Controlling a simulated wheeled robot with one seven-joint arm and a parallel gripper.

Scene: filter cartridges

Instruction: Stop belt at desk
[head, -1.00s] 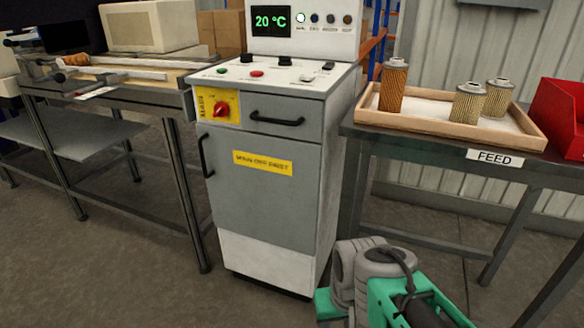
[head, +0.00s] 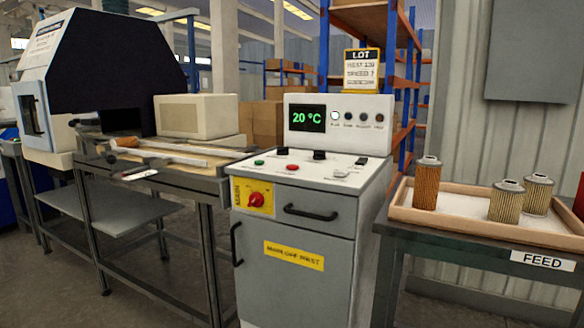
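The control desk (head: 300,225) stands in the middle of the head view as a grey cabinet with a white sloped top. A green button (head: 259,162) and a red button (head: 292,168) sit on that top, with black knobs and a small switch (head: 341,174) to their right. A red rotary switch (head: 256,200) on a yellow plate marked MAIN is on the front. The upright panel shows a display (head: 308,118) reading 20 °C, with one white lamp (head: 334,116) lit beside darker ones. My gripper is not in this view.
A feed table (head: 470,244) at right holds a wooden tray (head: 400,210) with three filter cartridges (head: 427,185). A bench (head: 180,182) with a dark hooded machine (head: 105,65) stands at left.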

